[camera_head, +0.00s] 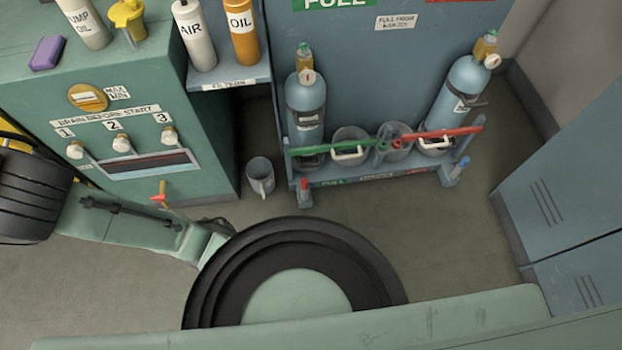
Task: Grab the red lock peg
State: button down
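A small red peg (304,188) stands upright at the left front foot of the blue cylinder rack (345,174). It is below the green bar and looks like the red lock peg. A similar blue peg (460,167) is at the rack's right front foot. My gripper is not in view, so I cannot see its fingers or where it is relative to the red peg.
The rack holds two blue gas cylinders (306,108) (460,92) behind a green bar (335,146) and a red bar (440,135). A green cabinet (125,75) is at left, blue lockers (565,190) at right.

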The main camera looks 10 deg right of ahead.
aim_at(305, 181)
jog(key=i+l+z, duration=0.1)
jog(key=l, duration=0.25)
jog(key=i+l+z, duration=0.1)
jog(key=l, duration=0.2)
jog(key=i+l+z, duration=0.1)
jog(key=l, duration=0.2)
jog(key=i+l+z, duration=0.1)
jog(key=i+l, duration=0.1)
jog(key=l, duration=0.1)
